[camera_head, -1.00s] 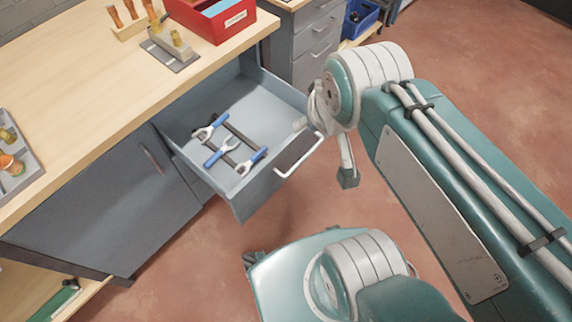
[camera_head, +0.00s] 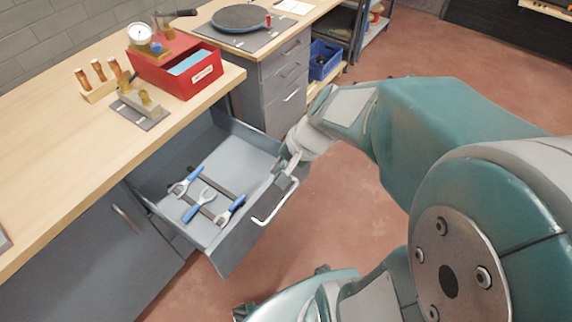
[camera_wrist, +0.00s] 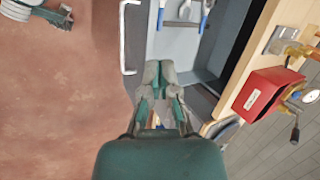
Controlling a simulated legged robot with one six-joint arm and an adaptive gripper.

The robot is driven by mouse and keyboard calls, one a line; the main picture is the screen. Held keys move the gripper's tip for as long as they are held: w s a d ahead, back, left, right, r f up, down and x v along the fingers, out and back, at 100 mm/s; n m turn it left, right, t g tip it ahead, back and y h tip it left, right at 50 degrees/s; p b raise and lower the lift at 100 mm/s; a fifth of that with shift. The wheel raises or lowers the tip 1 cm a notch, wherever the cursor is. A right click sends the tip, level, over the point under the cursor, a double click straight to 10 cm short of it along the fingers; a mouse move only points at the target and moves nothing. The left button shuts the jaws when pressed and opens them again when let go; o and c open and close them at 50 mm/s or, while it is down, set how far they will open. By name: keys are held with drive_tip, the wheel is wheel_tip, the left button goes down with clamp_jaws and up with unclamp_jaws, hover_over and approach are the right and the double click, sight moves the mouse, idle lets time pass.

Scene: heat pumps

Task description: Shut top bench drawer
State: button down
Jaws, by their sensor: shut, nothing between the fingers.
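The top bench drawer (camera_head: 232,243) is pulled out from under the wooden bench top, with several blue-handled wrenches (camera_head: 201,206) inside. It has a white bar handle (camera_head: 274,203) on its front. My gripper (camera_head: 290,166) is at the far end of the drawer front, close to the handle. In the wrist view my gripper (camera_wrist: 159,66) has its fingers together, over the edge of the drawer (camera_wrist: 176,45), with the handle (camera_wrist: 123,38) to the left. I cannot tell whether the fingers touch the drawer front.
The wooden bench top (camera_head: 60,150) carries a red box (camera_head: 190,75) and a tool holder (camera_head: 140,108). A closed grey cabinet door (camera_head: 90,260) is left of the drawer. A second drawer unit (camera_head: 283,85) stands beyond. Open red floor (camera_head: 330,230) lies in front of the drawer.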

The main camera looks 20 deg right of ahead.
drive_tip(key=w+d+f+m+t+y, duration=0.2)
drive_tip(key=w+d+f+m, duration=0.2)
drive_tip(key=d+f+m, duration=0.45)
drive_tip(key=m+t+h, duration=0.2)
drive_tip(key=m+t, duration=0.1)
drive_tip(key=m, duration=0.9)
approach(295, 183)
drive_tip(key=d+f, duration=0.4)
drive_tip(key=f, duration=0.1)
drive_tip(key=shift+w+a+r+x, duration=0.15)
drive_tip(key=shift+a+r+x, duration=0.15)
drive_tip(key=shift+x, duration=1.75)
drive_tip(key=shift+w+a+r+x, duration=0.15)
drive_tip(key=shift+a+r+x, duration=0.15)
drive_tip(key=shift+x, duration=1.75)
drive_tip(key=shift+w+a+r+x, duration=0.2)
drive_tip(key=shift+r+x, duration=0.05)
drive_tip(key=shift+x, duration=1.8)
